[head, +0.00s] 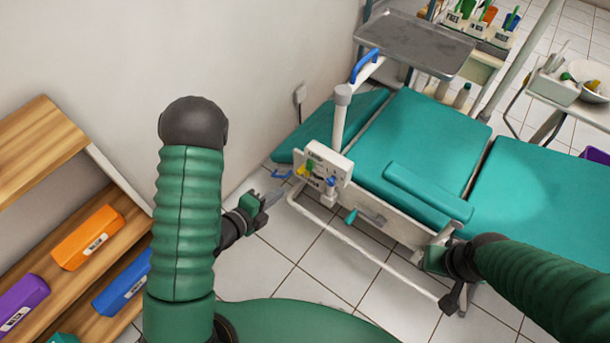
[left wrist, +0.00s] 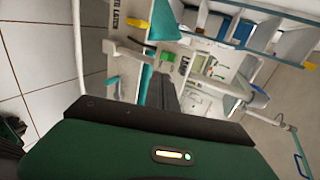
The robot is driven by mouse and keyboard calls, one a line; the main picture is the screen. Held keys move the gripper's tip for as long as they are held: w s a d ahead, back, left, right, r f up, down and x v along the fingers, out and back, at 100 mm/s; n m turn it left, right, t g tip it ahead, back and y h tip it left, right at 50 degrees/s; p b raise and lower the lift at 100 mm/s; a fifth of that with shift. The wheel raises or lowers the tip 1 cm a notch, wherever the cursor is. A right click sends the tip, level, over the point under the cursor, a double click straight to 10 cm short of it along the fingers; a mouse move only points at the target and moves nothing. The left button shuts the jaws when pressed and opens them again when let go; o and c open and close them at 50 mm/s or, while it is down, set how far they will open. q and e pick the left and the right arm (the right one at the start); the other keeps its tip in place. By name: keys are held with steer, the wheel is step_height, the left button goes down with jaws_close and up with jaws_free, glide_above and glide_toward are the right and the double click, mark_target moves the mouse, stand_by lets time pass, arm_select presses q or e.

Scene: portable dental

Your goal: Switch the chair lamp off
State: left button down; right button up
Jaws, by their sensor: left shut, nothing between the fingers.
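A white control box (head: 326,164) is fixed at the near left side of the teal dental chair (head: 425,135). It carries small yellow, green and blue levers. A brighter patch lies on the chair's right cushion (head: 530,175). My left gripper (head: 272,198) is shut and empty, left of and below the box, apart from it. My right gripper (head: 450,298) is by the chair's near side; its jaws are unclear.
A grey tray (head: 415,42) stands above the chair's far end. A white rail frame (head: 365,255) runs low in front of the chair. Wooden shelves (head: 50,160) with orange, blue and purple boxes stand at the left. Tiled floor is free between shelves and chair.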

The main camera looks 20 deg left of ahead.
arm_select(q)
steer(key=b, duration=0.7)
glide_toward(310, 168)
steer(key=f+x, duration=0.1)
steer(key=x, duration=0.6)
steer(key=shift+s+f+b, duration=0.15)
steer(key=shift+s+b, duration=0.15)
steer(key=shift+w+r+t+b, duration=0.25)
steer(key=shift+r+t+b, duration=0.2)
steer(key=shift+r, duration=0.25)
